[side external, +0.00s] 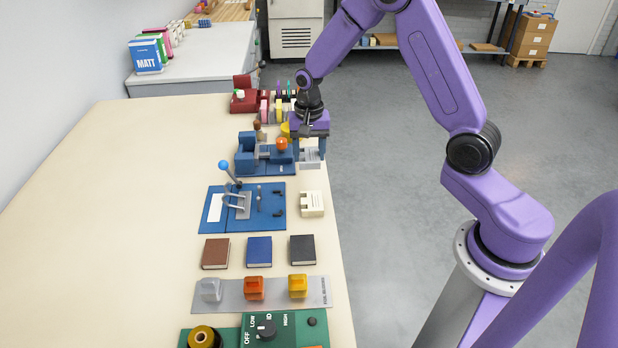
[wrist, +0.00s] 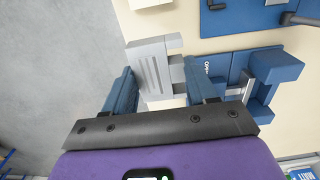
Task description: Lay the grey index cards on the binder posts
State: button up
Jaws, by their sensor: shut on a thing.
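A grey ridged, notched block (wrist: 152,68), which looks like the grey index cards, is between my fingers in the wrist view. My gripper (wrist: 160,82) is shut on it, one finger on each side. In the side view my gripper (side external: 310,140) points down at the table's right edge, and the grey piece (side external: 309,157) shows just below it. I cannot tell whether it still touches the table. A blue board (side external: 268,205) carries a lever with a blue ball and curved metal posts (side external: 238,202), likely the binder posts; they look empty.
A blue device with an orange knob (side external: 281,144) stands close left of my gripper. A cream notched block (side external: 312,203) lies right of the blue board. Three books (side external: 259,251), a strip of coloured blocks (side external: 254,288) and a green panel lie nearer. The table's left half is clear.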

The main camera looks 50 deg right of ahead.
jog(key=shift+r, duration=0.15)
jog(key=shift+a, duration=0.1)
send_near(268, 204)
jog(key=shift+f, duration=2.7)
jog(key=shift+f, duration=0.6)
jog(key=o, duration=0.7)
notch_tip(268, 204, up, 11)
dwell(1.1)
